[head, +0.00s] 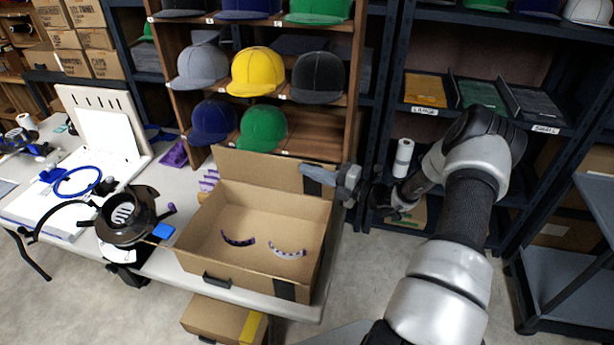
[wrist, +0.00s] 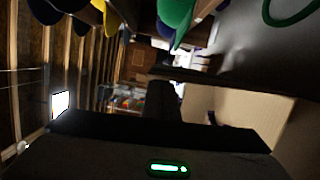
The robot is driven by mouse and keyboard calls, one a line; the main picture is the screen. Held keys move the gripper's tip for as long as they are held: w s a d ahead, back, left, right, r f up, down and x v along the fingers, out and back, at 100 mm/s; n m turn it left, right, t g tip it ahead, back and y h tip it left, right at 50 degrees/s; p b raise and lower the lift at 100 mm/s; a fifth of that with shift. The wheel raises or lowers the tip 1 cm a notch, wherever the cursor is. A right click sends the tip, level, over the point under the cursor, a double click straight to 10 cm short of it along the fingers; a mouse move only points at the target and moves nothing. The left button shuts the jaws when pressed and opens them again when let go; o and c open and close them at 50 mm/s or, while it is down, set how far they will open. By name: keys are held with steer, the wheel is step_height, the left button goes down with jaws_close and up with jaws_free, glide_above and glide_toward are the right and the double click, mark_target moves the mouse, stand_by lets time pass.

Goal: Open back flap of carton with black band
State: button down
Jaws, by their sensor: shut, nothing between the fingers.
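The carton (head: 200,262) is an open brown box at the front right of the table, with a black band (head: 285,290) on its front right corner. Its back flap (head: 245,165) stands up along the rear edge, leaning somewhat back. My gripper (head: 310,174) is shut and empty at the right part of this flap, in front of its inner face in the head view. Whether it touches the flap I cannot tell. In the wrist view the dark fingers (wrist: 163,100) point away, with brown cardboard (wrist: 240,115) beside them on the right.
Two curved strips (head: 287,252) lie inside the carton. A cap shelf (head: 354,90) with colored caps stands close behind it. A black round device (head: 125,215) and a cap press are to the left on the table (head: 165,270). A dark rack (head: 380,120) stands at right.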

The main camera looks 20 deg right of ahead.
steer(key=w+d+m+b, duration=0.1)
steer(key=w+d+m, duration=0.2)
steer(key=w, duration=0.3)
steer(key=shift+d+f+g+h, duration=0.3)
steer(key=shift+d+g, duration=0.1)
steer(key=shift+d, duration=0.2)
steer(key=shift+w, duration=0.15)
